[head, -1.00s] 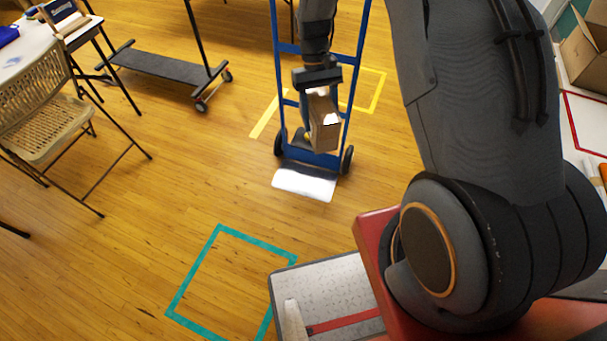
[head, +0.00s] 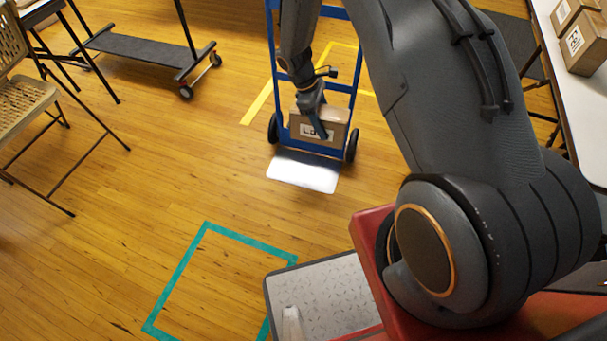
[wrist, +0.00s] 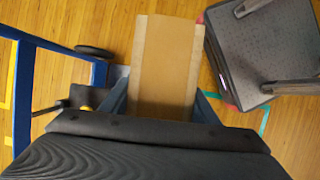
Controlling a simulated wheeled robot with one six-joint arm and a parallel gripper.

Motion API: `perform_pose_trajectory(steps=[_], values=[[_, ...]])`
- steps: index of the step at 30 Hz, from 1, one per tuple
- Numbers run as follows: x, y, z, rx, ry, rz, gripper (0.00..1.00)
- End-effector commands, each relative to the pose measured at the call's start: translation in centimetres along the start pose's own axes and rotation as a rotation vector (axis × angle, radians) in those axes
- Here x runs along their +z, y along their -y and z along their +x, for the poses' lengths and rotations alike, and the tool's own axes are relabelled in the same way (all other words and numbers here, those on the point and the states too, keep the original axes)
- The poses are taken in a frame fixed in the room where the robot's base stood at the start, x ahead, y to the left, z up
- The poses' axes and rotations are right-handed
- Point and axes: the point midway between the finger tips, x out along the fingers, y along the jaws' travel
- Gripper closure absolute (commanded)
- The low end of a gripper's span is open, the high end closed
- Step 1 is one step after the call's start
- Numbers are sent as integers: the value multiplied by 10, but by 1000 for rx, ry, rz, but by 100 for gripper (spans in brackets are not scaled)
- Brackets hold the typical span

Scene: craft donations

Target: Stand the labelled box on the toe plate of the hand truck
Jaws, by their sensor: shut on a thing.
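The labelled brown box (head: 335,118) is in my gripper (head: 318,122), in front of the lower frame of the blue hand truck (head: 357,75). A white label with dark print faces the head camera, partly covered by a finger. The silver toe plate (head: 303,172) lies bare at the truck's foot. The box's lower edge appears near the plate's back edge; I cannot tell whether they touch. In the wrist view the box (wrist: 165,65) sits between both fingers, with the truck's blue frame (wrist: 22,95) to the left.
A teal tape outline (head: 180,275) marks clear floor at the front. A grey platform (head: 325,295) stands beside it. A folding chair (head: 25,95) and a dark low-shelved rack (head: 135,50) are at left. More boxes (head: 585,40) rest on a white table (head: 560,85) at right.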

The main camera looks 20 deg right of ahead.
Motion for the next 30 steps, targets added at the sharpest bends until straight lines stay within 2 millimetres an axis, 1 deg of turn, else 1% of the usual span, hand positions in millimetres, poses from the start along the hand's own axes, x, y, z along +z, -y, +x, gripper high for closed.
perform_pose_trajectory(steps=[1,8,15,23,30], values=[[-15,-7,20,21,0,-49,84],[-65,-26,74,117,0,-283,84],[-122,-38,130,219,0,-531,84],[-186,-40,192,327,1,-794,84],[-245,-33,250,427,0,-1036,84]])
